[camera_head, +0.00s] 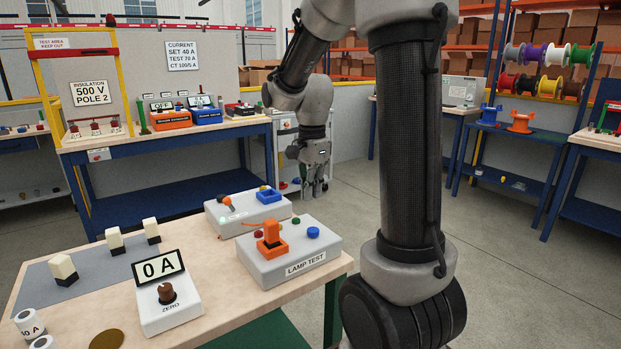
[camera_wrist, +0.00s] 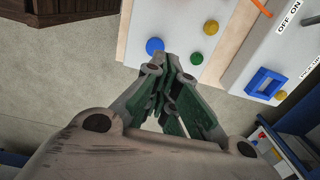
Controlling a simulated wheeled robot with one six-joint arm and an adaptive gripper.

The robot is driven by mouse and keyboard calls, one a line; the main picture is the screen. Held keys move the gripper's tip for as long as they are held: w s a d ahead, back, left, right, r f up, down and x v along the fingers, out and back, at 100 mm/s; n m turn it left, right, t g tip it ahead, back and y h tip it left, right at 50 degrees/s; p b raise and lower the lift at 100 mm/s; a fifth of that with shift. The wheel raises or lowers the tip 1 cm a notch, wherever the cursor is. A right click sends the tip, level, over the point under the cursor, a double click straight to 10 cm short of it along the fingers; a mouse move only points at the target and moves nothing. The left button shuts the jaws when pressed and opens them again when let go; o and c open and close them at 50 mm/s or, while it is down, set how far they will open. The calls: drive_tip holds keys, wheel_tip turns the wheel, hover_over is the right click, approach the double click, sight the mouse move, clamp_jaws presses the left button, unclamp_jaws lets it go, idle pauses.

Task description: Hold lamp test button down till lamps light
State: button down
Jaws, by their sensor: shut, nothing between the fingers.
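The grey box labelled LAMP TEST (camera_head: 290,270) sits at the right end of the wooden bench. It carries a blue round button (camera_head: 313,232), an orange handle-like part (camera_head: 271,235) and small coloured lamps that look dull. In the wrist view, the blue button (camera_wrist: 155,46) lies just beyond my fingertips, with a green lamp (camera_wrist: 196,58) and a yellow lamp (camera_wrist: 211,27) to its right. My gripper (camera_head: 314,195) hangs pointing down beyond the box, apart from it. Its fingers (camera_wrist: 168,70) are shut and empty. I cannot tell its exact height relative to the button.
A second grey box (camera_head: 225,222) with a blue square frame (camera_head: 268,195) stands behind the LAMP TEST box. A meter reading 0 A (camera_head: 160,267) stands at the front. A blue-legged bench (camera_head: 170,135) is behind. The floor to the right is clear.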

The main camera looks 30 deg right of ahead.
wheel_tip(320, 180, up, 4)
drive_tip(key=shift+f, duration=0.15)
idle(1.0)
drive_tip(key=s+a+r+n+t, duration=0.2)
drive_tip(key=s+n, duration=0.6)
drive_tip(key=s, duration=0.1)
drive_tip(key=s+a+r+n+t, duration=0.1)
drive_tip(key=s+a+n+t, duration=0.1)
drive_tip(key=s+n, duration=0.7)
drive_tip(key=shift+s+a+r+n, duration=0.2)
drive_tip(key=shift+r+n, duration=0.1)
drive_tip(key=shift+r, duration=0.05)
idle(0.8)
